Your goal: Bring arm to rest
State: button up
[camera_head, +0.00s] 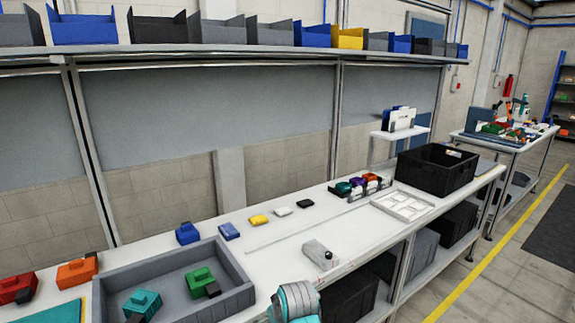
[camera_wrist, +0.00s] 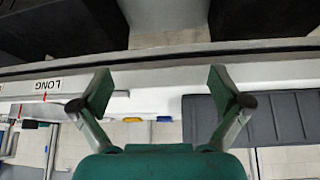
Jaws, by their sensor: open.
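My gripper (camera_wrist: 160,88) shows in the wrist view with its two fingers spread wide and nothing between them. In the head view only a rounded grey and teal part of my arm (camera_head: 296,300) shows at the bottom edge, by the front of the white workbench (camera_head: 285,245). The fingertips are not visible in the head view. I cannot tell how far the gripper is from the nearest surface.
A grey tray (camera_head: 250,292) holding teal and green parts lies on the bench at left. A black crate (camera_head: 437,170) and white fixture tray (camera_head: 403,205) are farther right. Floor is open at right.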

jog(key=s+d+f+m+t, duration=0.2)
jog(key=s+d+f, duration=0.6)
jog(key=s+f, duration=0.4)
jog(key=s+d+f+m+t, duration=0.1)
jog(key=s+d+f, duration=0.15)
jog(key=s, duration=0.45)
jog(key=s+d+f+t, duration=0.1)
jog(key=s+d+f, duration=0.1)
jog(key=s+d, duration=0.35)
jog(key=s+d+r+m+t+h, duration=0.1)
jog(key=s+d+r, duration=0.1)
jog(key=s, duration=0.7)
jog(key=s+d+r+t+h, duration=0.1)
jog(key=s+r+t, duration=0.15)
jog(key=s, duration=0.55)
jog(key=s+d+r+m+t, duration=0.1)
jog(key=s+d+r, duration=0.1)
jog(key=s+r, duration=1.1)
jog(key=shift+s+d+r+t+h, duration=0.25)
jog(key=shift+r+t+h, duration=0.15)
jog(key=shift+r, duration=0.5)
